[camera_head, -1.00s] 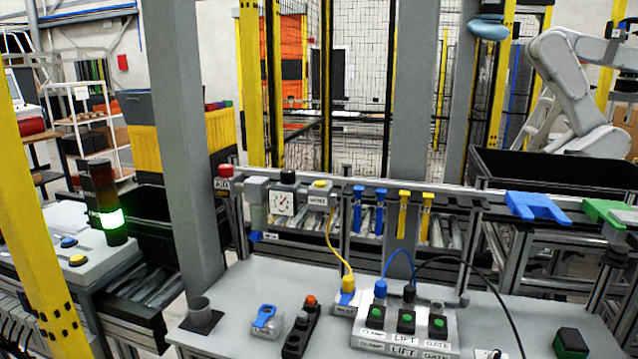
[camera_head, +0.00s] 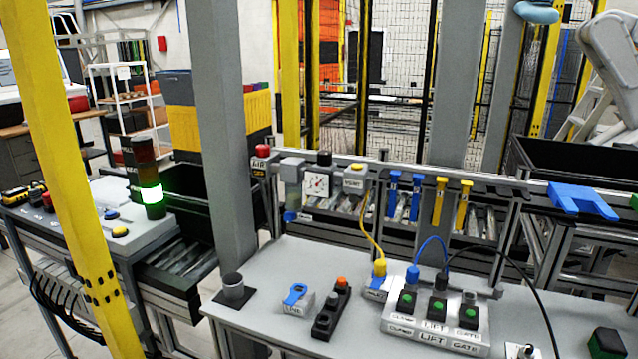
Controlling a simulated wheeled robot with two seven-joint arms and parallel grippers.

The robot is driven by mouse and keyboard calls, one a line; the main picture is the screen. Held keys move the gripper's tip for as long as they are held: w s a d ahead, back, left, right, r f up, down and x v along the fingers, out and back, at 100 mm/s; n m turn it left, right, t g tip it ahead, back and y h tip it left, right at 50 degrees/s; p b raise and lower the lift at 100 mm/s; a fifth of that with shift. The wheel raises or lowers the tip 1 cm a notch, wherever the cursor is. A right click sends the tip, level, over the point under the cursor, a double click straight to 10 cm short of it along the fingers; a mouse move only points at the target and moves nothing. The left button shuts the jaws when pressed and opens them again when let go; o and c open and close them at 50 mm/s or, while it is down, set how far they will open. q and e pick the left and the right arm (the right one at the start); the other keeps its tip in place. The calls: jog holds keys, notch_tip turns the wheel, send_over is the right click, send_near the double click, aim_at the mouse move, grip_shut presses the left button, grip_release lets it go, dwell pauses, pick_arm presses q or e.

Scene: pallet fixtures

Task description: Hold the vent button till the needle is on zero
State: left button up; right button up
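The vent unit (camera_head: 354,182) has a yellow button on top and a label on its front. It is mounted on the rail behind the grey table. The gauge (camera_head: 316,187), a white square dial with a dark and red needle, is just left of it under a black knob. The needle's exact reading is too small to tell. Neither of my grippers shows in the view, and nothing is touching the vent button.
A grey column (camera_head: 222,130) stands left of the gauge.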

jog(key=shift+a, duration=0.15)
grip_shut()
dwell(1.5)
